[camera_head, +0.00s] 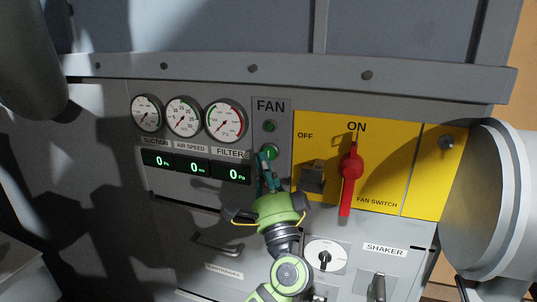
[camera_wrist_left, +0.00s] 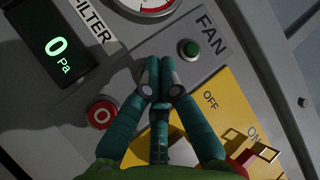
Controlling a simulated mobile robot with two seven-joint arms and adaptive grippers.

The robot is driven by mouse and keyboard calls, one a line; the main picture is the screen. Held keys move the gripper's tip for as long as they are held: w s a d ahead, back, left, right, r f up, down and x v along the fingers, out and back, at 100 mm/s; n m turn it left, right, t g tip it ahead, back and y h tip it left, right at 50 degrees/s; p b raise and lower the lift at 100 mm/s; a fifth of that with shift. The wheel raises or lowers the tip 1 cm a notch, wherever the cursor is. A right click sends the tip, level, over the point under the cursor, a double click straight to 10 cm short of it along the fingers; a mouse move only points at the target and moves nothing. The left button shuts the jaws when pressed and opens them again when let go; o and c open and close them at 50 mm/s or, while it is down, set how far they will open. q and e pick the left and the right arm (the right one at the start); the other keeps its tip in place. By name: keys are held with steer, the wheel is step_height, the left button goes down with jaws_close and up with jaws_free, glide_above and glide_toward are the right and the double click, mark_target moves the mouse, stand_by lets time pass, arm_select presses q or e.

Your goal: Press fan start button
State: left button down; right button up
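The FAN panel (camera_head: 283,106) has a small green round light or button (camera_head: 270,126) below its label, also in the left wrist view (camera_wrist_left: 188,48). A second green button (camera_head: 270,152) sits below it, just above my fingertips in the head view. My left gripper (camera_head: 266,165) points at the panel with its fingers shut and empty. In the left wrist view, its fingertips (camera_wrist_left: 158,78) hide the lower green button; whether they touch it I cannot tell. A red button (camera_wrist_left: 101,113) shows left of the fingers there, hidden in the head view. My right gripper is not in view.
A yellow fan switch plate (camera_head: 392,142) with a red handle (camera_head: 348,175) at ON lies to the right. Gauges (camera_head: 184,118) and displays reading 0 (camera_head: 194,167) lie to the left. A shaker knob (camera_head: 325,257) is below.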

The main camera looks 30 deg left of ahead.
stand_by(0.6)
arm_select(q)
steer(key=shift+w+b, duration=0.4)
steer(key=shift+w, duration=0.05)
steer(key=shift+w+a+b, duration=0.2)
steer(key=shift+w+b, duration=0.15)
stand_by(0.6)
stand_by(0.3)
steer(key=shift+s+d, duration=0.2)
steer(key=shift+s, duration=0.6)
steer(key=s, duration=0.2)
steer(key=s+d, duration=0.1)
steer(key=s, duration=0.1)
steer(key=shift+s+d, duration=0.1)
steer(key=shift+s, duration=0.3)
